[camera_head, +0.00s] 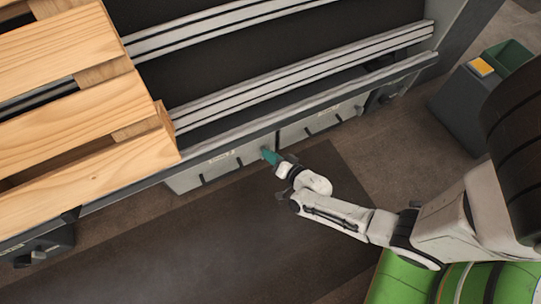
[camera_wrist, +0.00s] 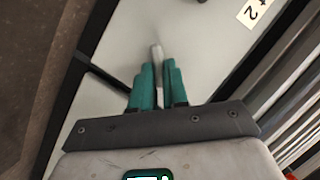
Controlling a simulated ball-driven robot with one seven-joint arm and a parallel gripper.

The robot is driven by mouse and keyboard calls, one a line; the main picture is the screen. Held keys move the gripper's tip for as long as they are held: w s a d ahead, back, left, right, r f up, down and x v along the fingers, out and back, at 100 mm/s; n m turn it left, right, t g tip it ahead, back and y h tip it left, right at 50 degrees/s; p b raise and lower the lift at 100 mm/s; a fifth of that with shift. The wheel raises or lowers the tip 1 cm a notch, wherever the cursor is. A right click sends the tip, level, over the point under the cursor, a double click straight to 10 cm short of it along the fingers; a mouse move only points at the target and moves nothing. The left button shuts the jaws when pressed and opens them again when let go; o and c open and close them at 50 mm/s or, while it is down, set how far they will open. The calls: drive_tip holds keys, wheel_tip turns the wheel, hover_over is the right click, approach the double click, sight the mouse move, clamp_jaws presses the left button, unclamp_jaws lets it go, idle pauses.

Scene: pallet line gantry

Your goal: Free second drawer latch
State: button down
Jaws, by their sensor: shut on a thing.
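My gripper (camera_head: 270,157) is at a light grey drawer front (camera_head: 215,170) under the conveyor edge. In the wrist view, its two teal fingers (camera_wrist: 157,80) are closed around a small pale latch bar (camera_wrist: 156,54) that sticks up between them. The bar lies against the light drawer panel (camera_wrist: 205,60). A white label (camera_wrist: 255,12) ending in "2" is on the panel at the upper right. The fingers hide the lower part of the bar. In the head view the latch is hidden by my gripper.
A second light drawer front (camera_head: 322,122) lies to the right. A wooden pallet (camera_head: 85,85) rests on the conveyor rails (camera_head: 300,85) at left. A dark cabinet (camera_head: 465,108) with a green bin (camera_head: 510,57) stands at right. The dark floor mat (camera_head: 170,245) in front is clear.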

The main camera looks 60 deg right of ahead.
drive_tip(key=shift+s+d+f+m+t+y, duration=0.1)
drive_tip(key=shift+f+m+t+y, duration=0.15)
drive_tip(key=shift+m+t, duration=0.75)
drive_tip(key=shift+f+m+t+y, duration=0.15)
drive_tip(key=shift+f+m+t, duration=0.05)
drive_tip(key=shift+m, duration=1.5)
drive_tip(key=shift+d+f+m+t, duration=0.1)
drive_tip(key=shift+m+t, duration=0.3)
drive_tip(key=shift+m, duration=0.6)
drive_tip(key=c, duration=1.1)
unclamp_jaws()
drive_tip(key=shift+s, duration=0.15)
drive_tip(key=p+v, duration=0.2)
drive_tip(key=v, duration=0.8)
drive_tip(key=shift+s, duration=0.3)
